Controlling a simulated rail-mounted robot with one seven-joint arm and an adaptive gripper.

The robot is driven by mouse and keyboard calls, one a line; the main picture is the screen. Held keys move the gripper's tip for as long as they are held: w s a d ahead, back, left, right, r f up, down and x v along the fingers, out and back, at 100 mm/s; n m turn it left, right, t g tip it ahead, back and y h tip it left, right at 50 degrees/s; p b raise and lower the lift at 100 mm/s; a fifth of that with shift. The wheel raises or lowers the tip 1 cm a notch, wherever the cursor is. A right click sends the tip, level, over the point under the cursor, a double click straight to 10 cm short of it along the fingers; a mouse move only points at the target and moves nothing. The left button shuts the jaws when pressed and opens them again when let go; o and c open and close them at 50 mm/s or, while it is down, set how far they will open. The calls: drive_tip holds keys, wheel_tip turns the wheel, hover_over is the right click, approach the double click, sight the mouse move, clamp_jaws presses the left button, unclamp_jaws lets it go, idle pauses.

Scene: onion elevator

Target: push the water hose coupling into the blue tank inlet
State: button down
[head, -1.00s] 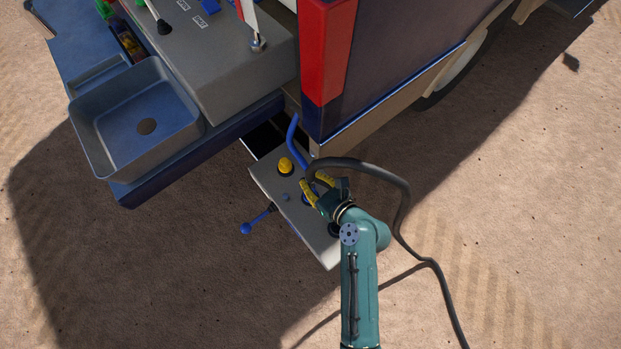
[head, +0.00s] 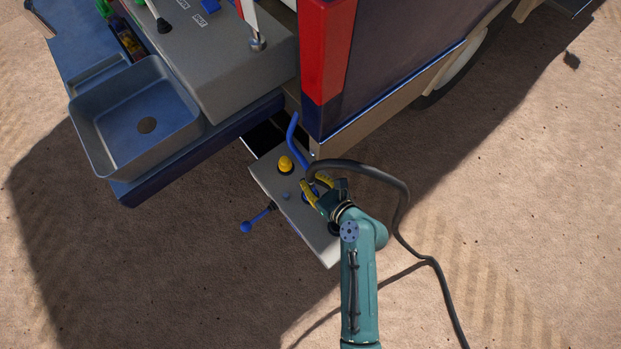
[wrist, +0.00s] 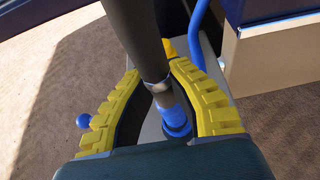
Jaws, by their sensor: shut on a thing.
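My gripper (head: 316,184) has yellow ridged fingers and is over the grey panel at the trailer's corner. In the wrist view my gripper (wrist: 157,76) is shut around the end of the black water hose (head: 402,195), with a finger on each side. The hose end carries a grey metal coupling (wrist: 157,86). Directly below the coupling, in line with it, is the blue tank inlet (wrist: 173,118) on the panel. The coupling and the inlet look very close or touching; I cannot tell how deep the coupling sits. In the head view the fingers mostly hide this joint.
The grey panel (head: 268,181) also bears a yellow knob (head: 285,163) and a blue lever (head: 258,219). A blue bent pipe (head: 293,139) rises behind my gripper. The red and dark trailer corner (head: 326,55) stands close by. The hose loops right onto open sandy ground.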

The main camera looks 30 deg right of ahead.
drive_tip(key=c, duration=1.1)
unclamp_jaws()
drive_tip(key=shift+f, duration=0.1)
drive_tip(key=shift+s, duration=0.1)
drive_tip(key=v, duration=1.2)
